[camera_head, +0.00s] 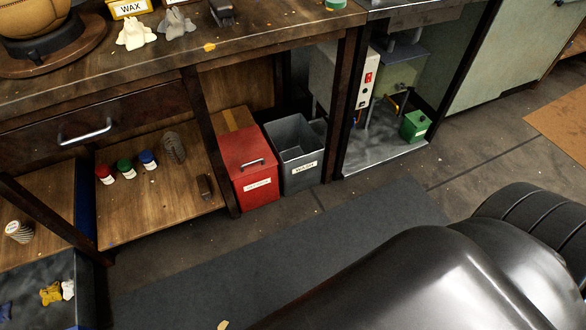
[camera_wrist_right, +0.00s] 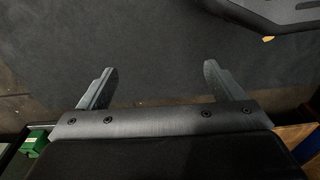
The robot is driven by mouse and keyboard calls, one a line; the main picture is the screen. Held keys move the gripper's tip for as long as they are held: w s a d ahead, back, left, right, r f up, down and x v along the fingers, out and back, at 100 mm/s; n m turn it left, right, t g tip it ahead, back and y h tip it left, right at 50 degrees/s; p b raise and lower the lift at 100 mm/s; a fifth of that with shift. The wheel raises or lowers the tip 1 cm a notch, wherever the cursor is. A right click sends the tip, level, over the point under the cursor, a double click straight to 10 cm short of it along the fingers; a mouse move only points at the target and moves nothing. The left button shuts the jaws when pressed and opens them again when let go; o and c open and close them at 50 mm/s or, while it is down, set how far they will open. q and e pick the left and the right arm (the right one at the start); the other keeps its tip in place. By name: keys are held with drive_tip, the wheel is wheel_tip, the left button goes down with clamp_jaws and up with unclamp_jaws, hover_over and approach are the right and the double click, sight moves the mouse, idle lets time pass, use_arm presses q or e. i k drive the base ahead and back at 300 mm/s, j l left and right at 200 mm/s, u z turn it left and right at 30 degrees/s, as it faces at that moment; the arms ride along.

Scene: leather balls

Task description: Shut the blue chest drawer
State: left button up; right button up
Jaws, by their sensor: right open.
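At the lower left of the head view, a dark-lined open drawer (camera_head: 88,290) sticks out below the workbench, with blue showing at its edges. Crumpled yellow and white pieces (camera_head: 52,293) lie in it. A strip of blue chest side (camera_head: 84,205) shows behind the bench leg; the rest of the chest is hidden or out of frame. My right gripper (camera_wrist_right: 160,66) is open and empty in the right wrist view, over the dark floor mat. The drawer cannot be made out in that view. My left gripper is not in view.
The workbench (camera_head: 130,70) has a closed drawer with a metal handle (camera_head: 84,131). A red bin (camera_head: 247,170) and a grey bin (camera_head: 295,150) stand under it. The floor mat (camera_head: 290,250) in front is mostly clear. A green box (camera_head: 415,125) stands further right.

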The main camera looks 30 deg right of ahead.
sight(22, 284)
drive_tip(key=u, duration=1.75)
drive_tip(key=i+z, duration=0.2)
drive_tip(key=i, duration=0.35)
drive_tip(key=i+j+z, duration=0.2)
drive_tip(key=i, duration=0.3)
drive_tip(key=i+j+z, duration=0.15)
drive_tip(key=i, duration=0.4)
drive_tip(key=j, duration=0.1)
